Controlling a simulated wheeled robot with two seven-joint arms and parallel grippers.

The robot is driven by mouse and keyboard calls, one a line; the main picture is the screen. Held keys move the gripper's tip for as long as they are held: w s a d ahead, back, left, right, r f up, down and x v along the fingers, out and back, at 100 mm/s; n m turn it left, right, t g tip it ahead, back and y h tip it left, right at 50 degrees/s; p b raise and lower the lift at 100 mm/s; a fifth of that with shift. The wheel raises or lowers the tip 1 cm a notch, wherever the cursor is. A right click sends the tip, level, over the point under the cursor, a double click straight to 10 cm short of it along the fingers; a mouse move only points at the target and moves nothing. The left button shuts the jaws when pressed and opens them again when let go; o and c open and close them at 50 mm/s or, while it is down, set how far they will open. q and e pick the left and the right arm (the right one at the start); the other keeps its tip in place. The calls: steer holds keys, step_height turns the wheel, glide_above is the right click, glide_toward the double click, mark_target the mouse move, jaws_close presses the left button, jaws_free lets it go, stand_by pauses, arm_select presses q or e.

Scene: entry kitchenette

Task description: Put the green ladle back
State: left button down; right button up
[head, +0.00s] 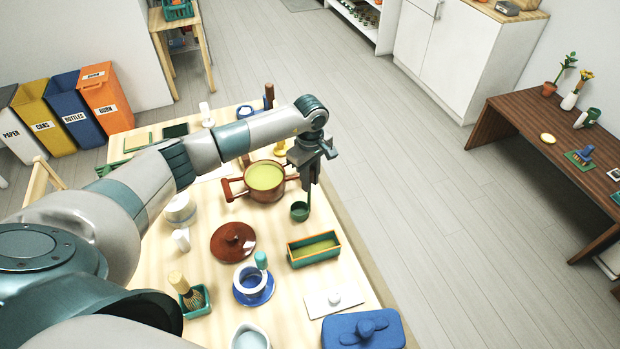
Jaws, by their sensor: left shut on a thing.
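My left gripper (308,176) points down over the right side of the table, shut on the green ladle (299,211). The ladle's dark green cup hangs below the fingers; most of its handle is hidden by the gripper. The cup shows to the right of and in front of a brown pot (262,190) filled with yellow-green liquid. A rectangular green and orange-brown container (301,256) stands just in front of the ladle cup. I cannot tell how high the ladle is above the table. My right gripper is not in view.
Open floor lies right of the table.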

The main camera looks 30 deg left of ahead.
arm_select(q)
steer(key=shift+f, duration=0.15)
steer(key=c, duration=1.6)
jaws_free()
steer(key=shift+o, duration=0.2)
